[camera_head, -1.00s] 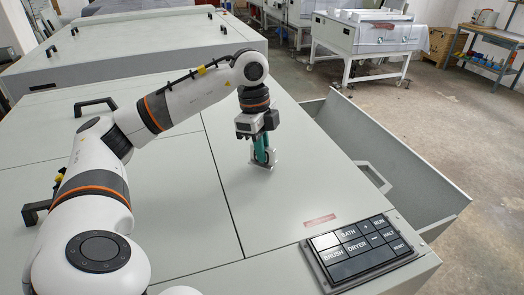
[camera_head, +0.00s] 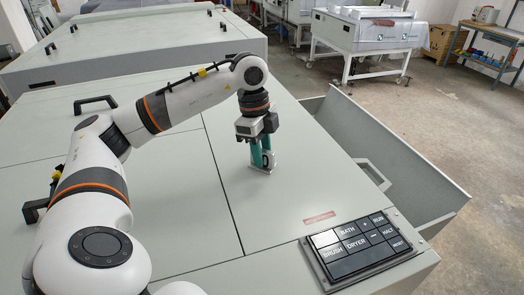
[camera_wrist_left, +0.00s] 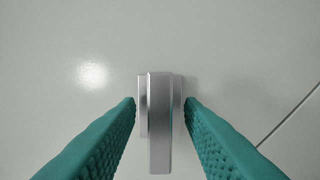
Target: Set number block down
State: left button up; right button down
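The number block is a small silver metal piece (camera_head: 264,169) standing on the light grey top of the plate processor (camera_head: 285,200). My left gripper (camera_head: 262,160) points down over it, with its teal fingers on both sides of the block. In the left wrist view the block (camera_wrist_left: 160,125) sits between the two ridged fingers (camera_wrist_left: 160,102), with narrow gaps at its sides, so the gripper is open around it. Any number on the block cannot be seen. My right gripper is not in view.
A black button panel (camera_head: 360,248) with BATH, BRUSH and DRYER keys lies at the front right of the top. An open grey side bin (camera_head: 400,180) with a handle runs along the right edge. Black handles (camera_head: 95,103) stand on the left covers. The surface around the block is clear.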

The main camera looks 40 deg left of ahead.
pick_arm(q)
jog(key=r, duration=0.5)
jog(key=a+r, duration=0.1)
jog(key=r, duration=0.2)
jog(key=shift+s+r, duration=0.1)
jog(key=shift+r, duration=0.15)
jog(key=r, duration=0.1)
jog(key=r+p, duration=0.1)
jog(key=r, duration=0.1)
jog(key=shift+s+a+r, duration=0.1)
jog(key=shift+s+a, duration=0.05)
jog(key=shift+a, duration=0.15)
